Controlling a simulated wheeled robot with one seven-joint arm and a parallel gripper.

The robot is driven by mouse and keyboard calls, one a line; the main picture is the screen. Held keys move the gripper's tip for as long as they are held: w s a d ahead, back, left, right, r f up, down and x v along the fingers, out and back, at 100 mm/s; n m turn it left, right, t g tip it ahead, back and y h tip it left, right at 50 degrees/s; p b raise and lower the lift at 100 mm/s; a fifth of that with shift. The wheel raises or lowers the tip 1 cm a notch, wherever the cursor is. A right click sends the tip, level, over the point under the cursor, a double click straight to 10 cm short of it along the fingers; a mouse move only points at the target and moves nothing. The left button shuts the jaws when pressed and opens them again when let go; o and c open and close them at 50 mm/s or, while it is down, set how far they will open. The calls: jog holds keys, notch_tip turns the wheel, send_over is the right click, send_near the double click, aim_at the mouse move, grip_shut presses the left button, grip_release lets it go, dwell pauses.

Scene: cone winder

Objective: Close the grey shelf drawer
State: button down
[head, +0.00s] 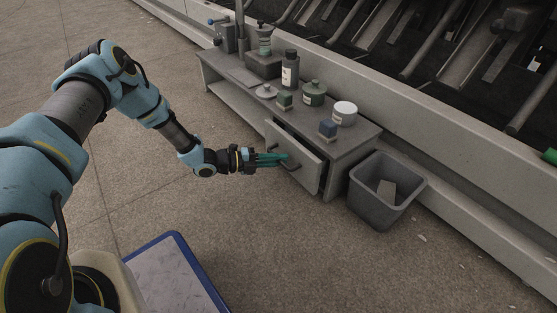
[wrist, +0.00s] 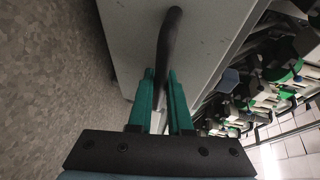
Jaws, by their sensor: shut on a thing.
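The grey shelf drawer (head: 294,159) is at the front right of the low grey shelf (head: 352,150). Its front stands out from the shelf, with a dark gap behind its right end, so it is open. The drawer front also fills the upper middle of the wrist view (wrist: 200,40). My gripper (head: 286,159) is at the drawer front. In the wrist view its green fingers (wrist: 162,80) are shut on the dark bar handle (wrist: 170,45). The inside of the drawer is hidden.
A grey bin (head: 365,201) stands on the floor close to the shelf's right end. Bottles, jars and small boxes stand on the shelf top, including a white-lidded jar (head: 344,112). A large machine (head: 440,50) runs behind. The floor in front of the drawer is clear.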

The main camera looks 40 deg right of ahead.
jog(key=shift+d, duration=1.95)
jog(key=c, duration=0.8)
grip_release()
jog(key=shift+s, duration=0.1)
jog(key=shift+c, duration=0.2)
jog(key=p+v, duration=0.4)
jog(key=v, duration=0.7)
